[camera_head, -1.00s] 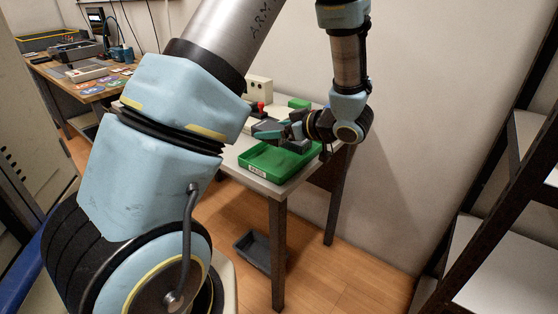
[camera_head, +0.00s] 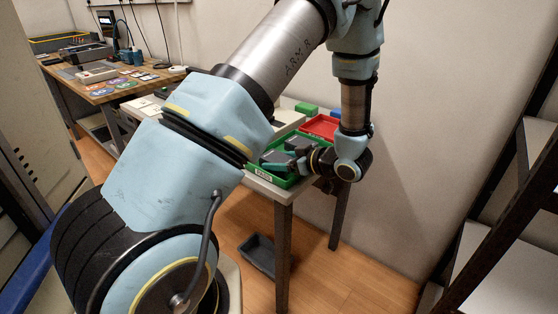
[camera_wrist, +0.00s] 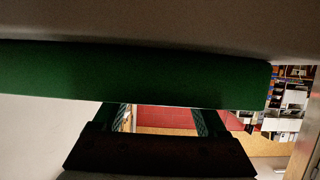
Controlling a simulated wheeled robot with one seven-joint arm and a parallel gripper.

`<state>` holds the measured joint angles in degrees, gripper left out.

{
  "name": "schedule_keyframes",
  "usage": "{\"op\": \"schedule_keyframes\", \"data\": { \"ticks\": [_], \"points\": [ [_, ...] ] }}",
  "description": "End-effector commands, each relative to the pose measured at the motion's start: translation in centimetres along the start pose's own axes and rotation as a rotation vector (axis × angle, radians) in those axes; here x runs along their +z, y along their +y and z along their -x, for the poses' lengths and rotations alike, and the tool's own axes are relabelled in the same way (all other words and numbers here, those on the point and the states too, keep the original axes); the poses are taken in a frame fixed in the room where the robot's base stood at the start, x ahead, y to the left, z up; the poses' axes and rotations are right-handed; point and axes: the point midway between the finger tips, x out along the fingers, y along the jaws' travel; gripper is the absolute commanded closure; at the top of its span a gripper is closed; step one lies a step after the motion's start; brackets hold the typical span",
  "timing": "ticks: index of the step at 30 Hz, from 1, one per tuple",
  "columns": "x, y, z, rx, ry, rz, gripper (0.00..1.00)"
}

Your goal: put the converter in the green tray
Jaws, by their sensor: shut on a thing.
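The green tray (camera_head: 263,174) lies on the white table near its front corner, with a pale label on its front wall. My gripper (camera_head: 276,161) is low over the tray, with its fingers pointing left. It is shut on a small dark grey piece, apparently the converter (camera_head: 275,156); my fingers and wrist hide part of it. I cannot tell whether it touches the tray floor. In the wrist view my fingers (camera_wrist: 160,118) stand apart below a wide green band, and the converter is not clearly seen there.
A dark bin (camera_head: 258,253) stands on the floor beneath the table. A shelf rack (camera_head: 505,225) is at the right. My arm hides the table's left part.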

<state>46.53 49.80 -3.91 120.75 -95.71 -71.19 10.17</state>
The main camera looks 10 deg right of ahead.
Motion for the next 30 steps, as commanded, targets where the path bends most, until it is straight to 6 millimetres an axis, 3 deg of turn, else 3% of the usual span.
{"op": "schedule_keyframes", "data": {
  "ticks": [1, 8, 17, 23, 30],
  "points": [
    [0.2, 0.0, -0.1, 0.0, 0.0, -0.001, 0.24],
    [0.1, 0.0, 0.0, 0.0, 0.0, -0.001, 0.0],
    [-0.4, 0.0, 0.2, 0.001, 0.0, 0.001, 0.0],
    [-0.1, 0.1, 3.2, 0.005, -0.001, 0.001, 0.0],
    [-0.1, 0.1, 8.3, 0.005, -0.001, 0.0, 0.0]
  ]
}}
